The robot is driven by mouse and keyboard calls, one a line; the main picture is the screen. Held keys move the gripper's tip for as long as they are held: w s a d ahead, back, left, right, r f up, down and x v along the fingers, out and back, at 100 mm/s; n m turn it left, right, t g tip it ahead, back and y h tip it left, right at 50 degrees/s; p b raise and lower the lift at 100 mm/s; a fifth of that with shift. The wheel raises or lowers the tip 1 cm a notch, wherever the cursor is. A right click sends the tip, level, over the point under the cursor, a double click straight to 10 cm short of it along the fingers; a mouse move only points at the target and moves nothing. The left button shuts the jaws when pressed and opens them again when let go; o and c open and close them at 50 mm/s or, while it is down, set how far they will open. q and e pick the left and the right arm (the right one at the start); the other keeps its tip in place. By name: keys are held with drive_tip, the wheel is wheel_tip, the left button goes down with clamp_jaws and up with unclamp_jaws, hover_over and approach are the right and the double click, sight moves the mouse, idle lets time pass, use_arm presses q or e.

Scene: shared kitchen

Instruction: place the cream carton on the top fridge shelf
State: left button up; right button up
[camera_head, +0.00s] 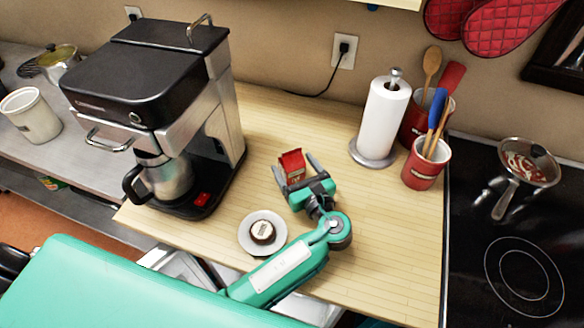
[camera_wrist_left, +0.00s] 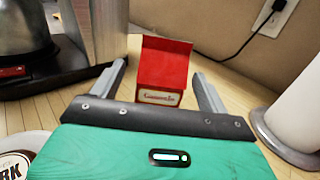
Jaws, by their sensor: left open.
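A small red carton (camera_head: 292,164) with a pale label stands upright on the wooden counter, right of the coffee maker. It looks like the cream carton, but I cannot read its label surely. My left gripper (camera_head: 294,176) is open, with its fingers pointing at the carton. In the left wrist view the carton (camera_wrist_left: 162,72) shows between and beyond the two open fingers (camera_wrist_left: 163,82), with a gap on each side. The fridge and its top shelf are not in view. My right gripper is not in view.
A black and silver coffee maker (camera_head: 150,75) stands left, with a saucer (camera_head: 249,229) bearing a dark round item in front. A paper towel roll (camera_head: 383,120) and red utensil crocks (camera_head: 424,165) stand right. A black stovetop (camera_head: 500,240) lies beyond; bare counter (camera_head: 385,235) is between.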

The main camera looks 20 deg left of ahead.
sight(289, 156)
use_arm(q)
drive_tip(key=p+x, duration=0.1)
drive_tip(key=x, duration=0.3)
drive_tip(key=shift+r, duration=0.15)
drive_tip(key=shift+w+a, duration=0.1)
drive_tip(key=shift+w, duration=0.1)
drive_tip(key=c, duration=1.1)
drive_tip(key=shift+c, duration=1.4)
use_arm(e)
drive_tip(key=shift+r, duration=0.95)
